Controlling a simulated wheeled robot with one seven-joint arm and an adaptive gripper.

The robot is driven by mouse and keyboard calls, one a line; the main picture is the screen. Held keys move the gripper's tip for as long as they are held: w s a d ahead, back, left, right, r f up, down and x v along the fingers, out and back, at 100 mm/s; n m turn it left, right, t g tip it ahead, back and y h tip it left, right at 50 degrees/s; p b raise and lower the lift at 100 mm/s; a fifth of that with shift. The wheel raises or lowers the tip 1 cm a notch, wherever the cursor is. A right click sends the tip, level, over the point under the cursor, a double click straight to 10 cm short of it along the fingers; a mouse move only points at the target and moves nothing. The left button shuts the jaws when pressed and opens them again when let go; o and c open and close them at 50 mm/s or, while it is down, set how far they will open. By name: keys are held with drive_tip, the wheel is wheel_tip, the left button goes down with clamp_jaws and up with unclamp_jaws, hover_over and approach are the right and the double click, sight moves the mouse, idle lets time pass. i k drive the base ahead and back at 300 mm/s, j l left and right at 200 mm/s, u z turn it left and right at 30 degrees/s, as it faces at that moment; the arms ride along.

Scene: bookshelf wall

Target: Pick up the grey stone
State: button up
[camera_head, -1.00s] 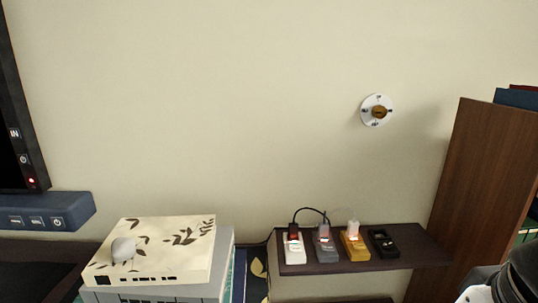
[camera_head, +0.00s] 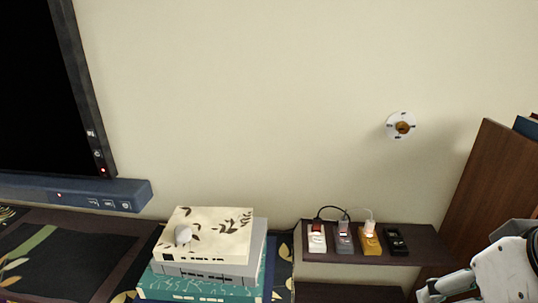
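The grey stone (camera_head: 183,235) is a small, pale, rounded lump. It rests on the left part of the top of a cream box with dark leaf prints (camera_head: 215,219). That box lies on a grey book or box (camera_head: 258,250), which lies on a teal one (camera_head: 205,285). Part of my arm shows at the lower right, far to the right of the stone. My gripper's fingertips are not in view.
A dark shelf (camera_head: 410,256) right of the stack holds several small plug-like devices (camera_head: 343,238) with a black cable. A brown wooden panel (camera_head: 480,200) stands at the right. A screen (camera_head: 45,90) and blue bar (camera_head: 75,192) are at the left. A round dial (camera_head: 401,126) is on the wall.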

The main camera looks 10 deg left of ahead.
sight(183, 233)
drive_tip(key=i+j, duration=0.15)
drive_tip(key=j, duration=0.2)
drive_tip(key=i+j, duration=0.1)
drive_tip(key=j, duration=0.25)
drive_tip(key=i+j+u, duration=0.1)
drive_tip(key=j, duration=0.25)
drive_tip(key=i+j, duration=0.2)
drive_tip(key=j, duration=0.15)
